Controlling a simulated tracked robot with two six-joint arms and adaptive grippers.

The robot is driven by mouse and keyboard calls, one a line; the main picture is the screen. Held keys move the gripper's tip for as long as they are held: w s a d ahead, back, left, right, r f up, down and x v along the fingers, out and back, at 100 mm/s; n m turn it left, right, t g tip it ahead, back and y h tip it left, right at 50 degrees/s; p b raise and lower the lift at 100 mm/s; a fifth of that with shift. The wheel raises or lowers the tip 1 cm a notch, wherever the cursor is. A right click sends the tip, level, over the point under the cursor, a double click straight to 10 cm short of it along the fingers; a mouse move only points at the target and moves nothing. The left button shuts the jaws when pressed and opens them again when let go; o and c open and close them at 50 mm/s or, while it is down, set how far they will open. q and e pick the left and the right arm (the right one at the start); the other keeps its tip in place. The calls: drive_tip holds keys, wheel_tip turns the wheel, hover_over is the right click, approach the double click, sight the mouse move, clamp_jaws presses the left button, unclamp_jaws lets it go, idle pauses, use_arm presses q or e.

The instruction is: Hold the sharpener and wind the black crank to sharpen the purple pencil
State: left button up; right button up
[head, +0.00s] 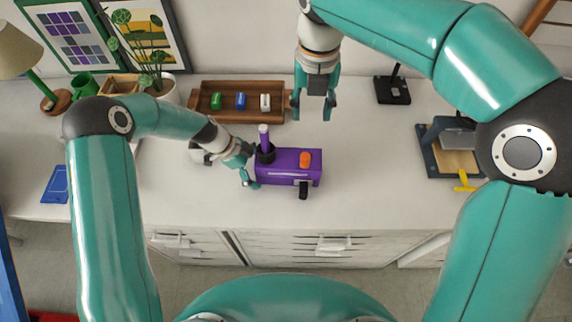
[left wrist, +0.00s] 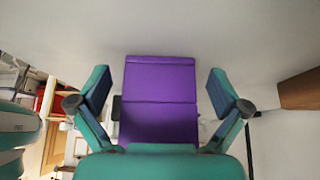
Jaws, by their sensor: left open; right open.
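The purple sharpener (head: 285,172) lies on the white table in front of me. The purple pencil (head: 264,136) stands upright in a dark collar at its left end. An orange part (head: 305,159) sits on top at the right, and the black crank (head: 303,190) is at the front right. My left gripper (head: 248,172) is at the sharpener's left end. In the left wrist view its open fingers are on either side of the purple body (left wrist: 160,100), with visible gaps. My right gripper (head: 312,112) is open and empty, pointing down behind the sharpener.
A wooden tray (head: 240,117) with green, blue and white items is behind the sharpener. A plant (head: 150,80) and a lamp (head: 20,50) stand at the back left. A dark-framed device (head: 432,155) is at the right. The table right of the sharpener is clear.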

use_arm(q)
drive_tip(key=v, duration=1.2)
drive_tip(key=shift+s+f, duration=0.1)
